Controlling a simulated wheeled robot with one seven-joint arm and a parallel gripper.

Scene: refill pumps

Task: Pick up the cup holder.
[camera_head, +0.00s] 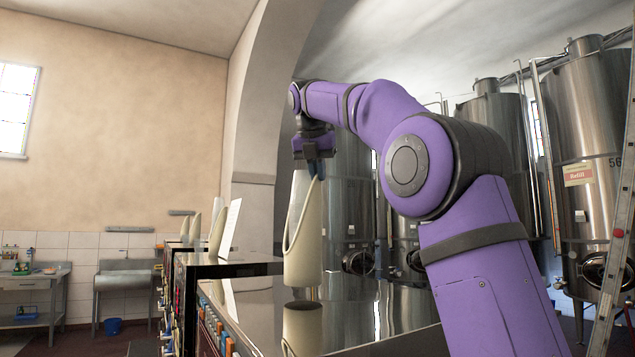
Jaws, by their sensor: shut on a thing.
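The fingertips are small and partly hidden against the holder.
Several pale upright pieces (217,232) stand on the row of machines to the left. Steel tanks (590,110) stand behind and to the right. A ladder (617,230) is at the right edge. A workbench (35,284) is at the far left.

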